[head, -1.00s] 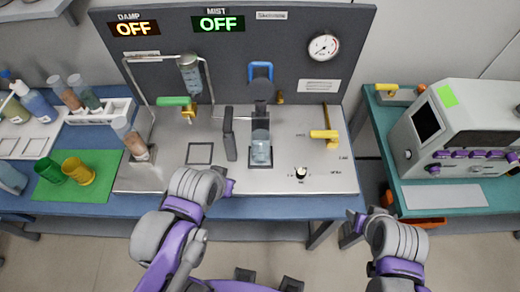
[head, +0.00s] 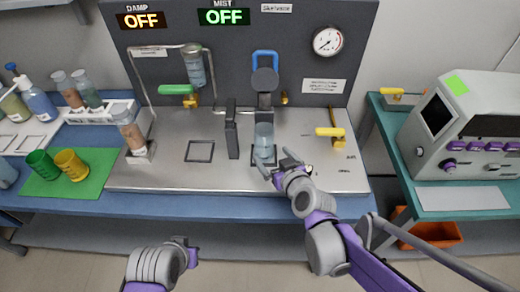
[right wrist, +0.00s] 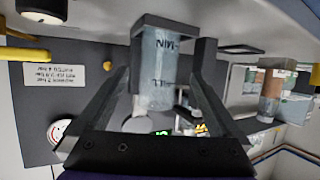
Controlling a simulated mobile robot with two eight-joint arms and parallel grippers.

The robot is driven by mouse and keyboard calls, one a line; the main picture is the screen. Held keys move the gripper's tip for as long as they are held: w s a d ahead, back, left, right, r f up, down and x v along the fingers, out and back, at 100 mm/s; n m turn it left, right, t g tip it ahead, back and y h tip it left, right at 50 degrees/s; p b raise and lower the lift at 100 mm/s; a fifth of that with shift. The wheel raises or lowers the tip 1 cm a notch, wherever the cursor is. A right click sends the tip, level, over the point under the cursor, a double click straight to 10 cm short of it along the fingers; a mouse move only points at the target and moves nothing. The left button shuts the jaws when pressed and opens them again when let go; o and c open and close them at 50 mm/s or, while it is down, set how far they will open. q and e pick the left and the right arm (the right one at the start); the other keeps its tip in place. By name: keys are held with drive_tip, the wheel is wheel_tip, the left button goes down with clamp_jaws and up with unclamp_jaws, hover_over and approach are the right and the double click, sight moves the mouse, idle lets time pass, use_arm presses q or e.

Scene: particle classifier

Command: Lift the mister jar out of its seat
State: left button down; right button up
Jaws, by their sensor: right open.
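The mister jar (head: 264,138), a clear pale-blue cylinder, stands upright in its dark square seat (head: 263,161) on the metal bench panel. It also shows, upside down with lettering on it, in the right wrist view (right wrist: 157,70). My right gripper (head: 281,168) is open just in front of the jar, low near the seat. In the right wrist view its two fingers reach toward the jar, one on each side, with gaps visible. My left gripper (head: 190,250) is low in front of the bench, away from the jar; its jaws are not clear.
A dark upright plate (head: 232,130) stands left of the jar. A dark round nozzle head with a blue handle (head: 264,62) is above and behind it. A yellow lever (head: 331,132) is to the right. Bare panel lies in front of the upright plate.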

sight(267, 149)
drive_tip(key=x, duration=0.7)
drive_tip(key=shift+w+a+b, duration=0.1)
drive_tip(key=shift+w+b, duration=0.25)
clamp_jaws()
drive_tip(key=shift+r, duration=0.15)
